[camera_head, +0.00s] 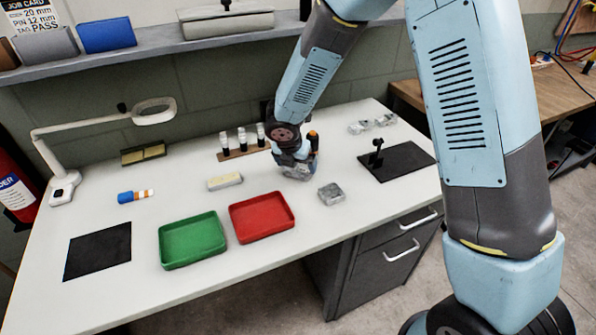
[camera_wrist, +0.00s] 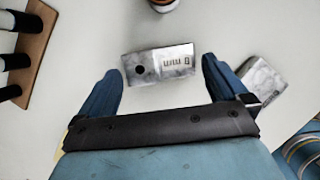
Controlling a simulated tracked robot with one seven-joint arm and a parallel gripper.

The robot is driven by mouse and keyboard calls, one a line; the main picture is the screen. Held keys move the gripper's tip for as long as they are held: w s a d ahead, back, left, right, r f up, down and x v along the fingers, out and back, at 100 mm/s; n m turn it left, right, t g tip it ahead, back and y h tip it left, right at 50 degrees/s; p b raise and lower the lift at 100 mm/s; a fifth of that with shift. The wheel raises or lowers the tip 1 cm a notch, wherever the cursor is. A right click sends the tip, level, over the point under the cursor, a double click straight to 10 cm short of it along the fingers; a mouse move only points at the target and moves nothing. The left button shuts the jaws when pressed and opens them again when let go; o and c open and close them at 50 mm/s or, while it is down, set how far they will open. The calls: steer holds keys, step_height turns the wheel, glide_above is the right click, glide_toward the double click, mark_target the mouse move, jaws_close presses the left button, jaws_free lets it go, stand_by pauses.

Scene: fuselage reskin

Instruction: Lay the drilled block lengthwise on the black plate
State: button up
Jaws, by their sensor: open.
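In the head view my gripper (camera_head: 294,172) is low over the table and hides most of this block. A flat black plate (camera_head: 98,252) lies bare at the left front. Another black plate (camera_head: 408,158) at the right carries a small dark upright clamp (camera_head: 377,150).
A second metal block (camera_head: 331,194) lies near my gripper, also in the wrist view (camera_wrist: 262,82). Red (camera_head: 262,217) and green (camera_head: 192,240) trays stand in front. A bottle rack (camera_head: 240,151) is close behind my gripper. A lamp (camera_head: 62,186) stands left.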

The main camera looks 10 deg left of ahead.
mark_target(298, 170)
steer(key=shift+x, duration=1.35)
steer(key=shift+r, duration=0.1)
steer(key=c, duration=1.2)
